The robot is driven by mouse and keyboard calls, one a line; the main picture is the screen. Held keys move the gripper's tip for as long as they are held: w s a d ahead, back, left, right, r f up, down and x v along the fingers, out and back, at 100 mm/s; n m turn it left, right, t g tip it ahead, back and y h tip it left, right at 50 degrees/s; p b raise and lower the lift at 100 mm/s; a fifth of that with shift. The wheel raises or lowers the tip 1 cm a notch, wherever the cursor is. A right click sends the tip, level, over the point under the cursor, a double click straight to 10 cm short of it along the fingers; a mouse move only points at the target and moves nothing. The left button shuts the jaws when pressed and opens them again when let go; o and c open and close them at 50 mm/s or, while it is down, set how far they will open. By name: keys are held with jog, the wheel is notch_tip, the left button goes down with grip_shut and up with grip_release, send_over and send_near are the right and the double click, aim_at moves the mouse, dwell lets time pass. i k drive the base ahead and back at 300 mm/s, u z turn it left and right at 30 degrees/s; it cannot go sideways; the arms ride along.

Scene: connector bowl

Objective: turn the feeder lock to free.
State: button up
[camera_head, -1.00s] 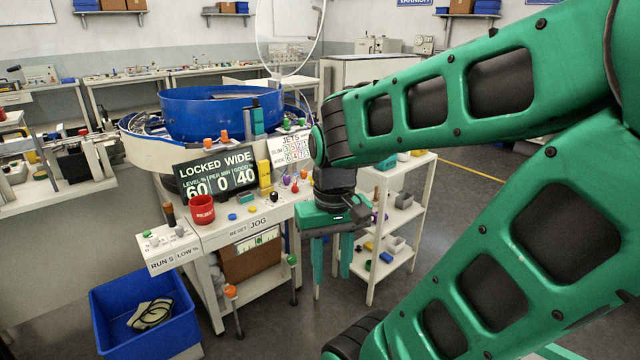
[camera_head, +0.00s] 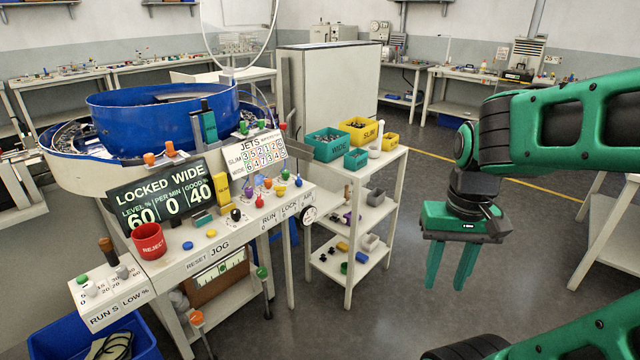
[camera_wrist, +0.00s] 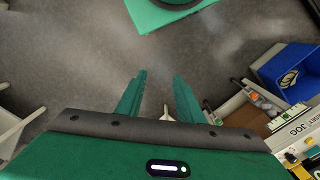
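The feeder has a blue bowl (camera_head: 165,118) above a white control console (camera_head: 240,238). The dark display (camera_head: 165,197) reads "LOCKED WIDE", with 60, 0 and 40 below. My gripper (camera_head: 446,283) hangs fingers down over the floor, right of the console and shelf. Its fingers are apart and empty, as the wrist view (camera_wrist: 157,88) also shows.
A white shelf cart (camera_head: 375,165) with teal and yellow bins stands between the console and my gripper. A red cup (camera_head: 148,240) sits on the console's left. A blue crate (camera_head: 95,335) is on the floor at lower left. Floor around my gripper is clear.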

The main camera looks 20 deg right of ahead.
aim_at(280, 189)
jog(key=z, duration=0.05)
jog(key=k, duration=0.6)
jog(key=u, duration=0.6)
jog(key=i, duration=1.55)
jog(key=z, duration=0.45)
